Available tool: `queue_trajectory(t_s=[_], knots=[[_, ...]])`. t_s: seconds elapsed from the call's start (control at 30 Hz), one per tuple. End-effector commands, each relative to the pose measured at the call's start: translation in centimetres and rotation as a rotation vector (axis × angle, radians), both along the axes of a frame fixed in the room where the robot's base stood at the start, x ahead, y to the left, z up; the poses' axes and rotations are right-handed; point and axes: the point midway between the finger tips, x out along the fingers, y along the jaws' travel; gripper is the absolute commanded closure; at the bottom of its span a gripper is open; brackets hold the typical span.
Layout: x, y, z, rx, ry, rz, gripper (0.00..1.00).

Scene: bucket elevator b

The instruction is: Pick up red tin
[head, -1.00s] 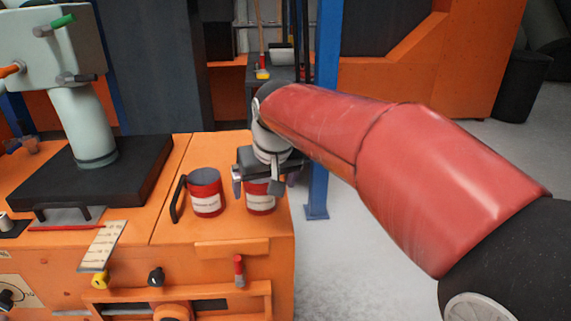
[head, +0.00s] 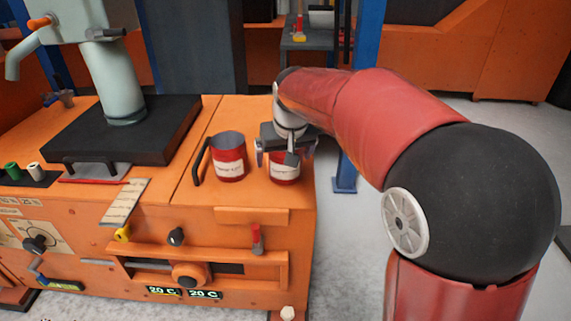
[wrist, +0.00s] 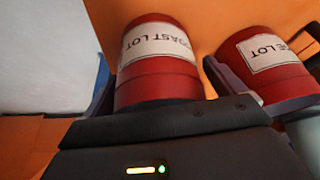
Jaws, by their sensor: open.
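Two red tins with white labels stand upright side by side on an orange machine top. The right red tin (head: 285,170) is under and between the fingers of my gripper (head: 287,157). In the wrist view this tin (wrist: 158,75), with "ROAST LOT" upside down on its label, sits between my two spread fingers (wrist: 160,88). My gripper is open, and I cannot tell whether a finger touches the tin. Its top is hidden by my gripper in the head view. The left red tin (head: 229,160) is just beside it, outside the fingers, and also shows in the wrist view (wrist: 265,62).
A curved black handle (head: 200,162) rises left of the left tin. A pale green press (head: 115,85) on a black plate (head: 125,140) stands further left. The right edge of the orange machine top (head: 245,115) is close to the right tin. A blue post (head: 355,150) stands beyond.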

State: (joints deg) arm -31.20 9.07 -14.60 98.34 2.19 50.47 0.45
Motion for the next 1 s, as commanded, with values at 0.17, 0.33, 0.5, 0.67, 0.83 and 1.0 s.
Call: queue_trajectory(t_s=[0.17,0.33,0.5,0.67,0.83,1.0], knots=[[0.02,-0.02,0.08,0.000,-0.001,0.000,0.07],[0.01,-0.03,0.11,0.000,-0.001,0.000,0.29],[0.01,-0.03,0.11,0.000,-0.001,0.000,0.51],[0.01,-0.04,0.12,0.000,-0.001,0.000,0.72],[0.01,-0.04,0.15,0.001,-0.002,0.000,0.72],[0.03,-0.03,0.67,0.001,-0.003,0.000,0.72]])
